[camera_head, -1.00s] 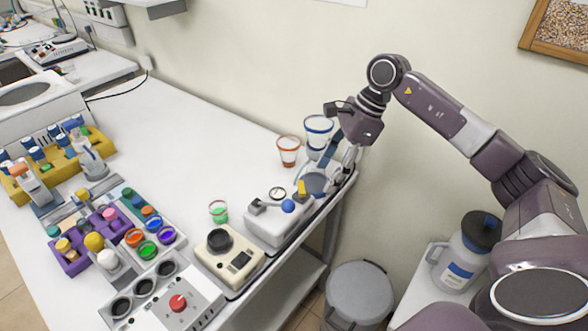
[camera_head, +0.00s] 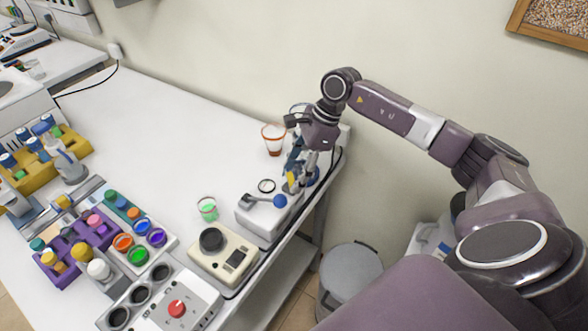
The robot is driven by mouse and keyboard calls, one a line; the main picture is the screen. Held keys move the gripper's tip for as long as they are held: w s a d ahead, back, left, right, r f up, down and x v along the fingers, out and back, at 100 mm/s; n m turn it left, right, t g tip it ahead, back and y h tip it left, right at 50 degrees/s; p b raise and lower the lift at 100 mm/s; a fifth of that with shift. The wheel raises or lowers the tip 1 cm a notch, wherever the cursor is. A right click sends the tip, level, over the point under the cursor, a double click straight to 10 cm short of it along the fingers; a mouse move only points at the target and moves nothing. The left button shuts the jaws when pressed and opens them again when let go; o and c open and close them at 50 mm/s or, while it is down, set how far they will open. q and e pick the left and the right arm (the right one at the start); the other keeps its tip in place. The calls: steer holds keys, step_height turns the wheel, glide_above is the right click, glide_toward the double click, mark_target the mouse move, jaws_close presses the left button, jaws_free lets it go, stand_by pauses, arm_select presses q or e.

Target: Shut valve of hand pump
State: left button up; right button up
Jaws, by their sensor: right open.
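The hand pump (camera_head: 262,222) is a white box at the right edge of the bench. It has a round gauge (camera_head: 266,186) and a lever with a blue ball (camera_head: 280,201). A small yellow part, apparently the valve (camera_head: 291,179), is at its far end. My right gripper (camera_head: 300,181) points down over this end, with its fingers close around or beside the yellow part. It is open, and I cannot tell whether it touches the valve. The gripper hides part of the pump's far end. My left gripper is out of view.
A small green-filled cup (camera_head: 207,208) and a beige device (camera_head: 223,256) are left of the pump. The bench (camera_head: 165,140) is clear behind them.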

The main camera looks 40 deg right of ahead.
steer(key=shift+f, duration=0.1)
steer(key=c, duration=1.2)
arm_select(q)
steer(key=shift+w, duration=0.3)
arm_select(e)
steer(key=shift+o, duration=0.2)
